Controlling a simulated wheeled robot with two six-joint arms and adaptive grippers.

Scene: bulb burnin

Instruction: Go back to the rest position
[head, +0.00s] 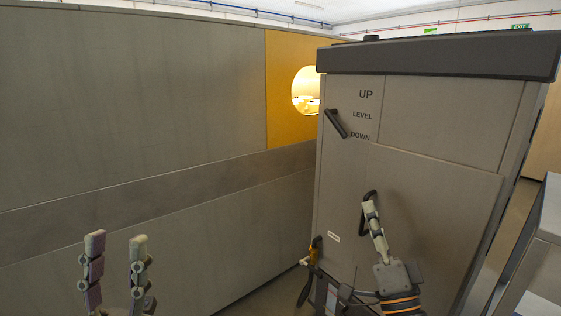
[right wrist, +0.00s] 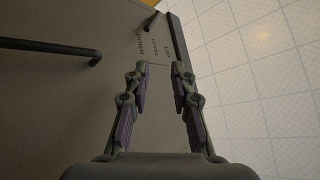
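My left gripper (head: 117,242) is at the lower left of the head view, its two fingers upright and apart with nothing between them. My right gripper (head: 372,205) is in front of the grey cabinet (head: 425,125), seen nearly edge-on. In the right wrist view its fingers (right wrist: 160,72) are apart and empty, with the cabinet face beyond them. A dark lever (head: 336,124) on the cabinet stands beside the words UP, LEVEL and DOWN; its upper end is toward the left. The lever also shows at the top of the right wrist view (right wrist: 151,21).
A black bar handle (right wrist: 45,46) juts from the cabinet left of my right fingers. A long grey wall (head: 130,100) with a yellow panel (head: 285,75) and lit round window runs along the left. A grey unit (head: 545,235) stands at the right edge. Tiled floor (right wrist: 265,90) shows beyond the cabinet.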

